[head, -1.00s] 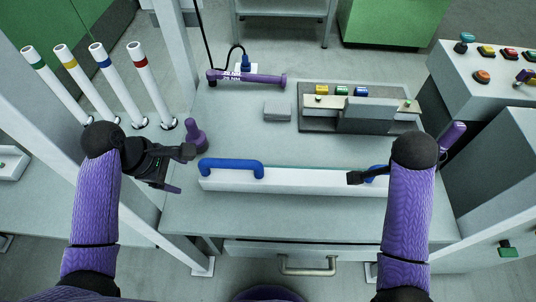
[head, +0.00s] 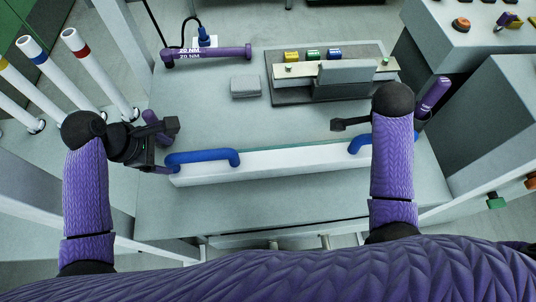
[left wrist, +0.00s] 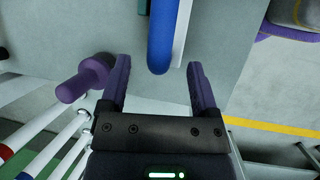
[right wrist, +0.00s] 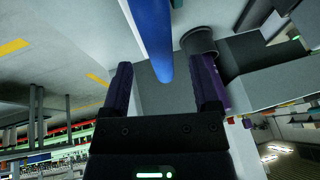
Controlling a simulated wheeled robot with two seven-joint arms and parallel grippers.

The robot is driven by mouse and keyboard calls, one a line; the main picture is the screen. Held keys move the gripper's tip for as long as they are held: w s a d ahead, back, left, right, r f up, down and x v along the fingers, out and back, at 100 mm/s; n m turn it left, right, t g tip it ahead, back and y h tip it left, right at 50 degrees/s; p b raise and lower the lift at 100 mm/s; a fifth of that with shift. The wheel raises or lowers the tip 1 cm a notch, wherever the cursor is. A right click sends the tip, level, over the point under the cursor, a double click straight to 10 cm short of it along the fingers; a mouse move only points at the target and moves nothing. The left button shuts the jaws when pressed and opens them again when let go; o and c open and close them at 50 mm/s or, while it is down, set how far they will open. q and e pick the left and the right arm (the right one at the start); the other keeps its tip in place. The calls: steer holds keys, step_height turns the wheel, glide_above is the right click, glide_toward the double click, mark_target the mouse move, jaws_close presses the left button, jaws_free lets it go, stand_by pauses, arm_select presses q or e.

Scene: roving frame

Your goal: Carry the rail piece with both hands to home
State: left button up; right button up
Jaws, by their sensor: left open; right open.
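The rail piece (head: 280,161) is a long white bar lying on the grey bench, with a blue handle near each end. My left gripper (head: 172,147) is open at the left handle (head: 203,157). In the left wrist view this handle (left wrist: 160,40) ends between the open fingertips (left wrist: 159,66), apart from both. My right gripper (head: 350,126) is open by the right handle (head: 358,144), partly hidden behind my forearm. In the right wrist view that handle (right wrist: 155,40) reaches between the open fingertips (right wrist: 162,66). I cannot tell which place is home.
A purple torque tool (head: 207,54), a grey block (head: 245,86) and a fixture (head: 330,82) stand behind the rail on the bench (head: 200,215). White tubes (head: 98,72) stand at left. A purple-handled tool (head: 433,95) sits in a holder at right. The front bench strip is clear.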

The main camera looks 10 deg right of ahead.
mark_target(172, 157)
arm_select(q)
steer(key=shift+x, duration=2)
arm_select(e)
steer(key=shift+x, duration=2.05)
arm_select(q)
jaws_close()
arm_select(e)
jaws_close()
